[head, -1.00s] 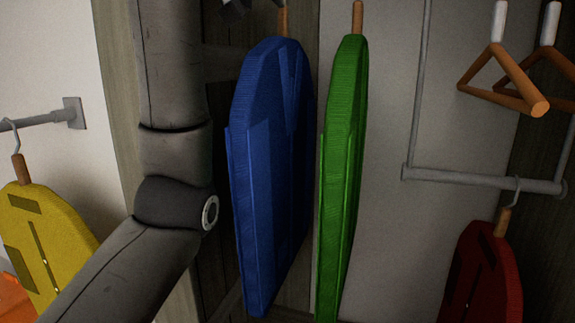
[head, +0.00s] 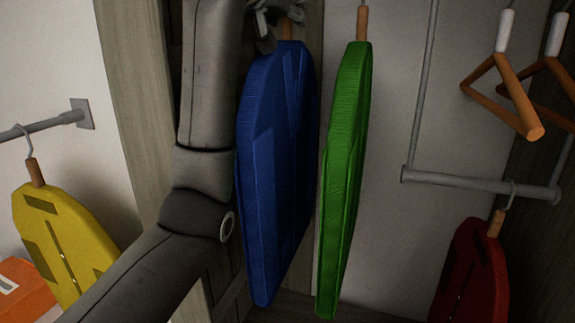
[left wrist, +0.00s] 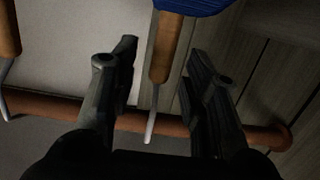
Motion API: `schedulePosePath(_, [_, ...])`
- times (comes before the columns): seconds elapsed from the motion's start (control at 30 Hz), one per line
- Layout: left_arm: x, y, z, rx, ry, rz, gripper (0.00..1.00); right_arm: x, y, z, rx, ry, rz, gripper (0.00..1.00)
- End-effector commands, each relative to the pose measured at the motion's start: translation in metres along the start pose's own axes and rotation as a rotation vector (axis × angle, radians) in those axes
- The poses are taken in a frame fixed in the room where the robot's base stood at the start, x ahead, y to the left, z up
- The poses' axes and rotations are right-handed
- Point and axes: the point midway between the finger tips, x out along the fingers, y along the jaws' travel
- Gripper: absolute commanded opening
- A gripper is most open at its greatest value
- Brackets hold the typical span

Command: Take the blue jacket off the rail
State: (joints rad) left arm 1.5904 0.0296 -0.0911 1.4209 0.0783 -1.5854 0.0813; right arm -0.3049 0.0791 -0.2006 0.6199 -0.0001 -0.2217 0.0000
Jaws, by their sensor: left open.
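The blue jacket (head: 272,180) hangs in the middle of the head view, left of the green jacket. Its top edge (left wrist: 190,5) shows in the left wrist view. Its hanger has a wooden neck (left wrist: 165,48) and a thin metal hook (left wrist: 152,115) reaching to the brown rail (left wrist: 60,106). My left gripper (head: 268,14) is at the hanger neck above the blue jacket, partly cut off by the frame's top. In the left wrist view its open fingers (left wrist: 160,62) stand on either side of the neck, with gaps visible. My right gripper is not in view.
The green jacket (head: 344,170) hangs close to the right of the blue one. Empty wooden hangers (head: 515,95), a lower grey rail (head: 470,182) and a red jacket (head: 472,270) are farther right. A yellow jacket (head: 65,245) hangs at left, beside an orange item (head: 25,290).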

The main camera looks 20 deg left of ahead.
Motion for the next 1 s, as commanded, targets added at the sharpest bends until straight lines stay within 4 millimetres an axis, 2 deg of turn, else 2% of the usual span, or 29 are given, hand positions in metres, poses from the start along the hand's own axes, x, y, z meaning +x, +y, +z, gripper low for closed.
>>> schedulePosePath(0.17, [-0.0001, 0.0002, 0.0004, 0.000, 0.000, 0.000, 0.41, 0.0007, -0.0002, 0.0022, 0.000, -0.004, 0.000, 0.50])
schedulePosePath(0.4, [-0.0004, 0.0001, 0.0002, 0.000, 0.000, 0.000, 0.10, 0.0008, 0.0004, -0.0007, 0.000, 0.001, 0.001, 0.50])
schedulePosePath(0.5, [-0.0004, 0.0001, 0.0002, 0.000, 0.000, 0.000, 0.00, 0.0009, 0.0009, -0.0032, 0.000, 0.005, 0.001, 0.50])
schedulePosePath(1.0, [-0.0014, -0.0001, -0.0017, 0.000, 0.005, 0.000, 0.00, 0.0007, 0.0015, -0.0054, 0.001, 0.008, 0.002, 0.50])
